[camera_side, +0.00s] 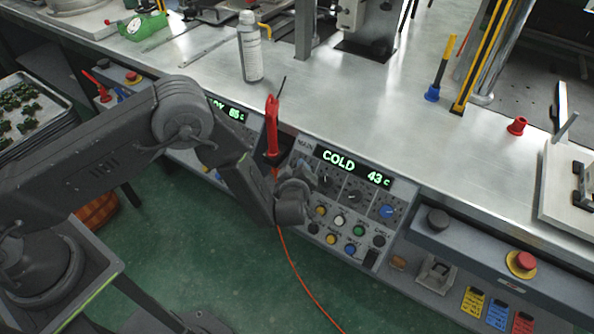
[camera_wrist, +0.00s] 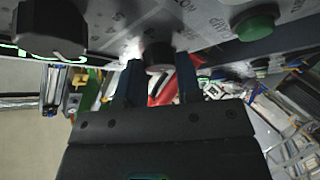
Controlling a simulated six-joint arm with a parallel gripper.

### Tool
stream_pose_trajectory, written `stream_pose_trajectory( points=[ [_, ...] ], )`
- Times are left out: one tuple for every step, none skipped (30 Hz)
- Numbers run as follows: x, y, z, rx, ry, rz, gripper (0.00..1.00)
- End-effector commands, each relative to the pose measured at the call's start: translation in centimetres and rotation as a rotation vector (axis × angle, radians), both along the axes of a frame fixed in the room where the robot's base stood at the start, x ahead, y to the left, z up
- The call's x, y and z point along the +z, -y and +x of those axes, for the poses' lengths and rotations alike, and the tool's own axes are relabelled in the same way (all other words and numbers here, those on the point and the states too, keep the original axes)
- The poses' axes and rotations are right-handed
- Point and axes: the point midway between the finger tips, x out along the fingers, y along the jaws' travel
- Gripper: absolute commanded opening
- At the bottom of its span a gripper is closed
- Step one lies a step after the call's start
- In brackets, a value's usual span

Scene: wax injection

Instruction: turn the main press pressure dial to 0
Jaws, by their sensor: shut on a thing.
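The main press panel (camera_side: 345,185) is a grey control panel on the front of the bench. Its display (camera_side: 350,167) reads "COLD 43 c". Dark dials (camera_side: 353,195) and a blue dial (camera_side: 387,211) sit below the display. My gripper (camera_side: 303,182) is at the panel's left end, and its fingers are mostly hidden by my own wrist. In the wrist view, my gripper (camera_wrist: 159,72) is shut on a small dark dial (camera_wrist: 158,55), one finger on each side. The dial's pointer and scale reading cannot be made out.
Coloured buttons (camera_side: 339,220) lie below the dials. In the wrist view, a large black knob (camera_wrist: 50,28) and a green button (camera_wrist: 255,24) are close by. A red tool (camera_side: 272,125) stands upright beside the panel. A white bottle (camera_side: 250,50) stands on the bench.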

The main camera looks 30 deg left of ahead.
Motion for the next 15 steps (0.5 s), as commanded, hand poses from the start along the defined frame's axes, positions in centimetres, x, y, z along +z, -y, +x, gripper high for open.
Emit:
stream_pose_trajectory(
  points=[
    [0.08,0.03,0.12,0.015,0.001,-0.02,0.08],
    [0.08,0.03,0.11,0.023,0.001,-0.03,0.08],
    [0.09,0.03,0.12,0.033,0.002,-0.04,0.08],
    [0.09,0.02,0.12,0.04,0.001,-0.049,0.08],
    [0.09,0.01,0.12,0.046,0.001,-0.056,0.08],
    [0.09,0.02,0.12,0.053,0.001,-0.064,0.08],
    [0.09,0.02,0.12,0.056,0.001,-0.069,0.08],
    [0.08,0.01,0.13,0.061,0.001,-0.073,0.08],
    [0.08,0.01,0.12,0.066,0.001,-0.079,0.08],
    [0.07,0.0,0.12,0.068,0.0,-0.081,0.08],
    [0.07,0.0,0.12,0.07,0.0,-0.084,0.08],
    [0.06,-0.02,0.12,0.073,0.0,-0.087,0.08],
    [0.06,-0.02,0.12,0.074,0.0,-0.088,0.08],
    [0.06,-0.02,0.12,0.075,0.0,-0.09,0.08],
    [0.06,-0.02,0.12,0.075,0.001,-0.09,0.08]
  ],
)
